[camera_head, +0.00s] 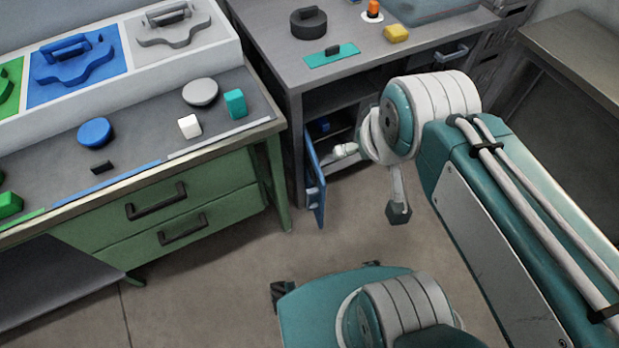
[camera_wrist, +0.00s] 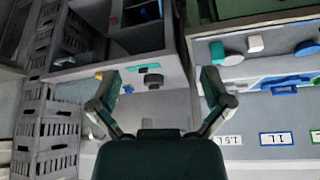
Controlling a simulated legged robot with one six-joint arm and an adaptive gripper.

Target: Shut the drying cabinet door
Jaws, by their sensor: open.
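The drying cabinet (camera_head: 296,128) is the grey unit under the bench at the back. Its blue door (camera_head: 316,185) stands wide open, swung out toward me from the left side of the opening and seen nearly edge-on. The fingers are hard to make out there.
A green drawer bench (camera_head: 190,205) stands close to the left of the door. Bare floor (camera_head: 345,240) lies in front of the cabinet.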

